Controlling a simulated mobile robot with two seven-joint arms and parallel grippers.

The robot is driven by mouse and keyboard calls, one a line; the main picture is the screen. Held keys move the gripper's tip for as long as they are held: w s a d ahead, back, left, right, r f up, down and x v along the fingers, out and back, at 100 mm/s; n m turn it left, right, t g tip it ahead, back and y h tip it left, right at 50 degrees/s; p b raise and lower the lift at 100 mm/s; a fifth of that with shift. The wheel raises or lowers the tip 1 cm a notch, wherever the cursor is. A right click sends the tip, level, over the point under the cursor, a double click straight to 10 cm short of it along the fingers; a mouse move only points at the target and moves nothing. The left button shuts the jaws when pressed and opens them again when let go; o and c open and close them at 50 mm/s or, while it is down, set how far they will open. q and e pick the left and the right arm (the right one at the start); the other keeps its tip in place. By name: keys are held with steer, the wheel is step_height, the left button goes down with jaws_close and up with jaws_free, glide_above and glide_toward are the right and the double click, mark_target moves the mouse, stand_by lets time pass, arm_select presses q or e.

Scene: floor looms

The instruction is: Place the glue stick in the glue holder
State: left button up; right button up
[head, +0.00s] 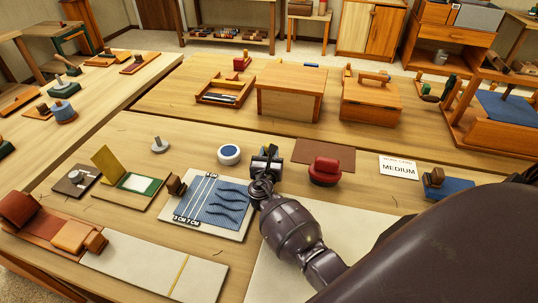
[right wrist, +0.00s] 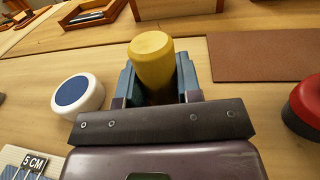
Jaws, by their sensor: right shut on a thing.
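My right gripper (head: 264,166) is low over the middle of the near bench in the head view. In the right wrist view its fingers (right wrist: 157,82) are shut on a yellow, round-ended piece (right wrist: 152,52), which looks like the glue stick. The lower part of the piece is hidden by the gripper, and the head view does not show it clearly. A white round pot with a blue top (head: 229,154) stands just left of the gripper and also shows in the right wrist view (right wrist: 78,95). I cannot tell which thing is the glue holder. My left gripper is not in view.
A red pad-like object (head: 325,171) and a brown mat (head: 324,154) lie right of the gripper. A blue patterned board (head: 240,234) lies in front of it. A "MEDIUM" card (head: 398,167) is farther right. Wooden boxes (head: 290,92) stand on the bench behind.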

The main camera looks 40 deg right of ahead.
steer(key=shift+r, duration=0.1)
steer(key=o, duration=0.9)
steer(key=shift+o, duration=0.2)
